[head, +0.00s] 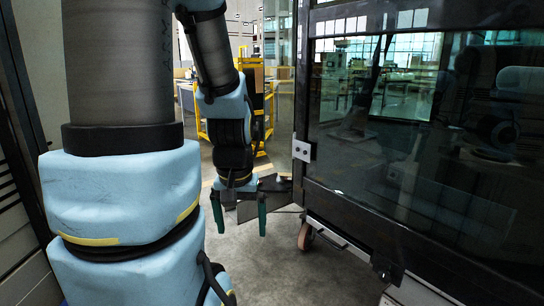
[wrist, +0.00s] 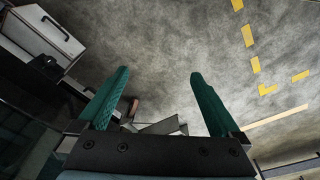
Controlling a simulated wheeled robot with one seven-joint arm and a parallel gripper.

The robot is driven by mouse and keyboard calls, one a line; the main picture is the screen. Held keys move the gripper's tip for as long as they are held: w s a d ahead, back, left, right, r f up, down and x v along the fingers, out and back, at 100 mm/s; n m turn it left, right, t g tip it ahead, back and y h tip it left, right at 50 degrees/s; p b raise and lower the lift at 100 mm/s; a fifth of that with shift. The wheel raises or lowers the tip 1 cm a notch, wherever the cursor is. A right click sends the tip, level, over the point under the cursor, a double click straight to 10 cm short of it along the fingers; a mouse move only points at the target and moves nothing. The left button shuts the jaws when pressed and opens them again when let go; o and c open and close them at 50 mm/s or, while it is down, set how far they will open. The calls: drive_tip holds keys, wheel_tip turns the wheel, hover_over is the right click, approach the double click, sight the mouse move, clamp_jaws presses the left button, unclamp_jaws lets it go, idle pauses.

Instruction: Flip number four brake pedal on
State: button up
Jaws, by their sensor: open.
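My gripper (head: 240,222) is open and points down at the left of the trolley (head: 330,208), apart from it. In the wrist view its two green fingers (wrist: 159,76) are spread with nothing held between their tips and grey floor beyond. A caster wheel (head: 305,237) shows under the trolley's near left corner in the head view. A dark caster part (head: 381,267) sits lower along the trolley's bottom edge. I cannot tell which brake pedal is number four, nor whether any pedal is on or off.
The trolley's dark glass panels (head: 430,130) fill the right of the head view. A metal hinge plate (head: 303,151) sits on its corner post. A yellow rack (head: 258,105) stands behind my arm. Grey floor (head: 290,275) is clear below my gripper. Yellow floor markings (wrist: 250,45) show in the wrist view.

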wheel_tip(320, 180, up, 13)
drive_tip(key=p, duration=1)
drive_tip(key=shift+p, duration=0.3)
